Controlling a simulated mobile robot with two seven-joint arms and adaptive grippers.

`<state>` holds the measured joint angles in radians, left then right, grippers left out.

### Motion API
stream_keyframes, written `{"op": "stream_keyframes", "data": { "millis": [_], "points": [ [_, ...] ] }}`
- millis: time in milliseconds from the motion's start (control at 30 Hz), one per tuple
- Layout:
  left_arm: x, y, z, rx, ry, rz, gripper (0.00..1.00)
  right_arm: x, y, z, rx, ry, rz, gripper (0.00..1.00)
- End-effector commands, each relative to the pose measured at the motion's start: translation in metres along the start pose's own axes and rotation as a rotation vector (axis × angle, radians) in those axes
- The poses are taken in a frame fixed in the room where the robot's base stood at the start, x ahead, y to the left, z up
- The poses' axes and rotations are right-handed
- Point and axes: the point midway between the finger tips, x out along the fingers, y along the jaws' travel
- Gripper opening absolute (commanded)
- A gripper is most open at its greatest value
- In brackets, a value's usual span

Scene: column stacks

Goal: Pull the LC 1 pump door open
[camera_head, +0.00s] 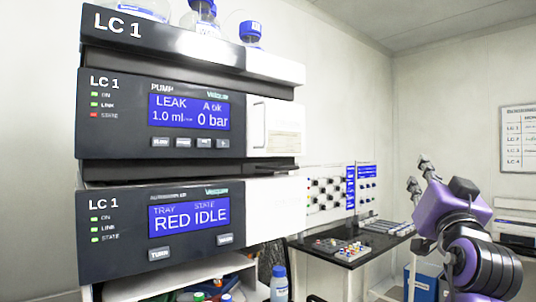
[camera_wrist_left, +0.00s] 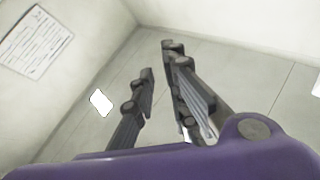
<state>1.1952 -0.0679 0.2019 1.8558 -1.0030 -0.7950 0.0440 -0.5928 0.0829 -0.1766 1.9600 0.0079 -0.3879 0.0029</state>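The LC 1 pump module (camera_head: 185,122) is in the middle of the stack in the head view. Its screen (camera_head: 188,111) reads LEAK and 0 bar, and its STATE light is red. The white pump door (camera_head: 288,112) is on the module's right part and looks closed. It has a slim upright handle (camera_head: 259,124) and a pale label.
Bottles (camera_head: 250,34) stand on top of the stack. A tray module (camera_head: 190,223) reading RED IDLE is below the pump. A dark ledge (camera_head: 285,169) juts out under the door. A black table (camera_head: 352,252) with small parts stands behind.

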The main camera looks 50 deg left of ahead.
Motion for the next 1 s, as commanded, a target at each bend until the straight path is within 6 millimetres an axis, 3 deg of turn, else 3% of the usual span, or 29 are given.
{"op": "stream_keyframes", "data": {
  "millis": [33, 133, 200, 333, 400, 500, 700, 800, 1000],
  "points": [
    [0.007, -0.026, -0.035, -0.014, 0.0, -0.079, 0.13, 0.0, 0.001, 0.002, -0.001, -0.001, 0.001, 0.4],
    [0.01, -0.082, -0.082, -0.026, -0.033, -0.243, 0.13, 0.001, 0.002, 0.002, -0.002, 0.0, 0.003, 0.4],
    [0.005, -0.121, -0.107, -0.041, -0.075, -0.358, 0.13, 0.001, 0.003, 0.002, -0.003, 0.001, 0.005, 0.4],
    [-0.021, -0.193, -0.133, -0.067, -0.193, -0.584, 0.13, 0.002, 0.005, 0.002, -0.005, 0.003, 0.007, 0.4],
    [-0.039, -0.222, -0.133, -0.067, -0.27, -0.694, 0.13, 0.003, 0.005, 0.001, -0.006, 0.005, 0.009, 0.4],
    [-0.065, -0.247, -0.118, -0.043, -0.379, -0.831, 0.13, 0.003, 0.006, 0.0, -0.006, 0.008, 0.01, 0.4],
    [-0.107, -0.271, -0.098, 0.002, -0.511, -1.025, 0.13, 0.003, 0.006, -0.001, -0.007, 0.013, 0.011, 0.4],
    [-0.114, -0.276, -0.093, -0.008, -0.538, -1.057, 0.13, 0.002, 0.006, -0.004, -0.007, 0.018, 0.01, 0.4],
    [-0.105, -0.299, -0.084, -0.017, -0.537, -1.058, 0.13, 0.0, 0.004, -0.015, -0.005, 0.031, 0.005, 0.4]
  ]
}}
